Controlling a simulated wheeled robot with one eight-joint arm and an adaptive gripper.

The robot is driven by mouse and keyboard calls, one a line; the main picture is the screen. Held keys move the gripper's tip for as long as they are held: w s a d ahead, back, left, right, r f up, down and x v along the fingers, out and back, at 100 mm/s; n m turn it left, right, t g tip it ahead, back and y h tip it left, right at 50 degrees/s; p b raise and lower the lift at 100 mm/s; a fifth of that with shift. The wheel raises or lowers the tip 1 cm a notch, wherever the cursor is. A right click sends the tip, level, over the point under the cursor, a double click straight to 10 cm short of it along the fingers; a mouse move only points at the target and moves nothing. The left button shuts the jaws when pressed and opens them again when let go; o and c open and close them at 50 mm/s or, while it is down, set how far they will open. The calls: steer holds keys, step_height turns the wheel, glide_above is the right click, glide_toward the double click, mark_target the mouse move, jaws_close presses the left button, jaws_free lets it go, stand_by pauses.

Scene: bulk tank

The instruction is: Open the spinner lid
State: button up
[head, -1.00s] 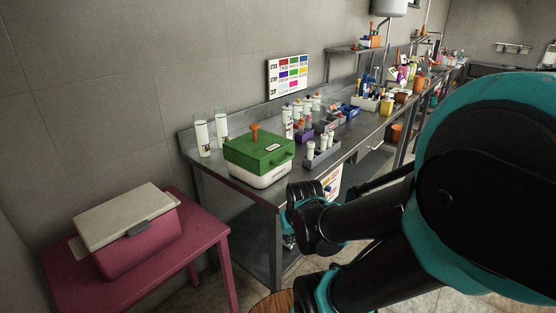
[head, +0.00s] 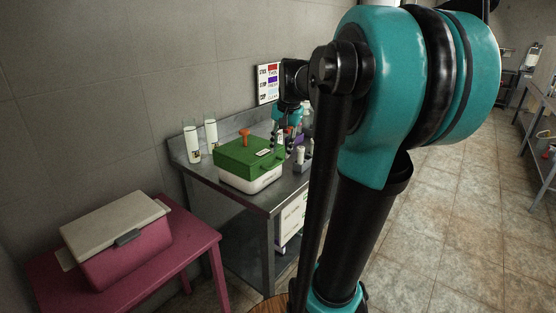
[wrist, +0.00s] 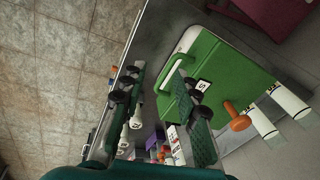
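The spinner (head: 252,176) is a white box on the metal bench, with a shut green lid (head: 243,156). An orange knob (head: 244,136) stands on the lid, and it also shows in the wrist view (wrist: 236,118). The lid has a green front handle (wrist: 171,72). My gripper (head: 284,142) is at the right front side of the lid, over the bench. In the wrist view my gripper (wrist: 162,103) has its two fingers apart with nothing between them. The right finger overlaps the green lid in the picture; whether it touches cannot be told.
Two white-filled cylinders (head: 192,144) stand behind the spinner. A rack with white-capped bottles (head: 300,160) is close to the right of my gripper. A pink cooler (head: 122,245) sits on a pink table (head: 200,245) at left.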

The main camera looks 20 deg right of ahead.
mark_target(278, 165)
steer(key=w+d+r+m, duration=0.3)
steer(key=r, duration=0.7)
steer(key=shift+g, duration=0.3)
steer(key=w+f, duration=0.1)
steer(key=f, duration=0.4)
steer(key=w+a+f, duration=0.1)
steer(key=f, duration=0.5)
steer(key=a+f, duration=0.1)
steer(key=f, duration=0.5)
steer(key=shift+w+a+f, duration=0.15)
steer(key=shift+w+a, duration=0.05)
steer(key=shift+w, duration=0.2)
jaws_close()
